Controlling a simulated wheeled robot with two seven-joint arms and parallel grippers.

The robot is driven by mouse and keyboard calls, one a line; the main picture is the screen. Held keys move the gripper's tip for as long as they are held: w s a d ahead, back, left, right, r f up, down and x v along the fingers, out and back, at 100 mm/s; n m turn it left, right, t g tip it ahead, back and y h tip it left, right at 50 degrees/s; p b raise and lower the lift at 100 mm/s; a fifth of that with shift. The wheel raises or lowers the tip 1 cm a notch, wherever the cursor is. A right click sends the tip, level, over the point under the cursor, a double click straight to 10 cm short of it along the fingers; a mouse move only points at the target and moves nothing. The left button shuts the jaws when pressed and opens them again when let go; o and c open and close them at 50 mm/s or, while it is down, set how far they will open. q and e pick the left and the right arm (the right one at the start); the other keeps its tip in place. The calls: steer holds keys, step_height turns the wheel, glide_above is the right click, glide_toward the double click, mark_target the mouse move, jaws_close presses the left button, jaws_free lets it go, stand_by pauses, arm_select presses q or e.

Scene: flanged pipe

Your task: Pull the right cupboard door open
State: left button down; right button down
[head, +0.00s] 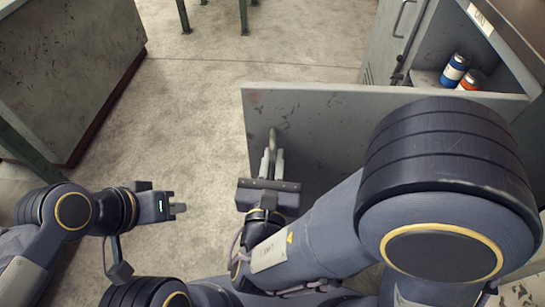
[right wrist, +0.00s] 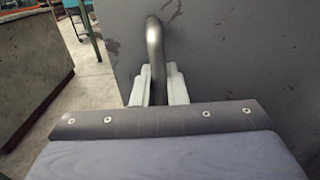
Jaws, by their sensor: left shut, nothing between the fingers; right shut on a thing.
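The right cupboard door (head: 330,122) is a grey, scuffed metal panel. It stands swung out from the cupboard, and the opening behind it shows. Its bar handle (head: 272,138) is on the door's face near its left, free edge. My right gripper (head: 271,162) is shut on the handle; in the right wrist view the curved handle (right wrist: 154,45) stands between the two pale fingers (right wrist: 156,85). My left gripper (head: 180,208) is shut and empty, well left of the door over bare floor. My right arm hides the door's lower right part.
Blue (head: 454,70) and orange (head: 471,80) cans stand on a shelf inside the cupboard (head: 500,55). Another grey door with a handle (head: 404,18) is behind it. A grey cabinet (head: 65,70) stands at left. The concrete floor (head: 190,120) between is clear.

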steer(key=shift+s, duration=0.1)
steer(key=c, duration=1.5)
jaws_free()
steer(key=shift+s, duration=0.1)
steer(key=s+p, duration=0.1)
steer(key=s, duration=0.5)
steer(key=shift+s+a, duration=0.15)
steer(key=shift+a, duration=0.05)
steer(key=shift+s+d, duration=0.1)
steer(key=shift+s, duration=0.55)
